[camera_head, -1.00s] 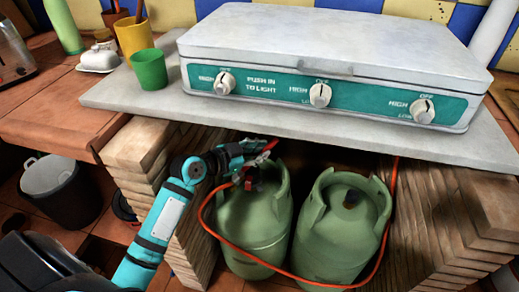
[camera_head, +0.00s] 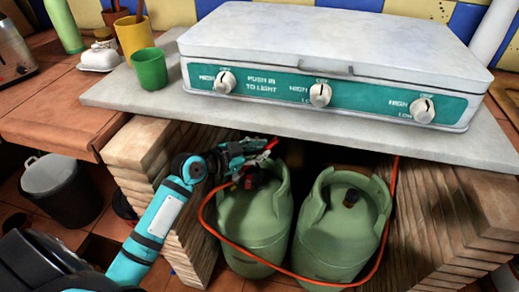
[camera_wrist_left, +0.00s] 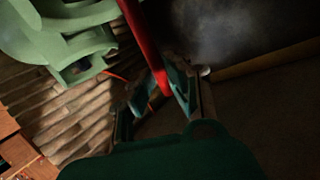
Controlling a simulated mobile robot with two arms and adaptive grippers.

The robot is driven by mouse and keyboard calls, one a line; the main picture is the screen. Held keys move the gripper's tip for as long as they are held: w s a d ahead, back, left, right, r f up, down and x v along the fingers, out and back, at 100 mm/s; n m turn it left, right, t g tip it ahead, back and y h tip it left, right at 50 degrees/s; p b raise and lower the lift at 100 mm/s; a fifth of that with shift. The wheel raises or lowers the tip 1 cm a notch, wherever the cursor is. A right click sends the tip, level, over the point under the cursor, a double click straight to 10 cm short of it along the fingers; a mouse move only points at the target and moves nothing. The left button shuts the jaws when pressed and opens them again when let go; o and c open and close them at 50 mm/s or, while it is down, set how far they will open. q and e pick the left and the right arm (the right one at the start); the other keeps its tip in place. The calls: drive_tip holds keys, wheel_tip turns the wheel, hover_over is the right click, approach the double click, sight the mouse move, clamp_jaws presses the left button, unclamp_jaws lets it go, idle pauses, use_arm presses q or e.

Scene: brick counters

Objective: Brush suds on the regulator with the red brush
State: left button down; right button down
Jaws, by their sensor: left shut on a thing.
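My left gripper (camera_head: 248,158) is at the top of the left green gas cylinder (camera_head: 256,222), under the counter slab. In the left wrist view my left gripper (camera_wrist_left: 164,92) is shut on the red handle of the brush (camera_wrist_left: 141,42). In the head view a short red end of the brush (camera_head: 272,143) shows beyond the fingers. The regulator (camera_head: 247,183), dark with red, sits at the cylinder's top, just below the gripper and partly hidden by it. Bristles and suds cannot be made out, nor whether the brush touches the regulator. My right gripper is out of view.
A second green cylinder (camera_head: 340,235) stands to the right. A white stove (camera_head: 335,45) sits on the slab (camera_head: 130,93) above. A green cup (camera_head: 150,69) is at the slab's left.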

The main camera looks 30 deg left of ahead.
use_arm(q)
drive_tip(key=shift+w+a, duration=0.1)
drive_tip(key=shift+w, duration=0.2)
drive_tip(key=shift+s, duration=0.3)
drive_tip(key=shift+w, duration=0.15)
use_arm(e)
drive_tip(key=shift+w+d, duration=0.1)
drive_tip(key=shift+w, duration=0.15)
use_arm(q)
drive_tip(key=shift+w, duration=0.1)
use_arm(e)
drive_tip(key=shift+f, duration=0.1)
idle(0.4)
use_arm(q)
drive_tip(key=shift+r, duration=0.1)
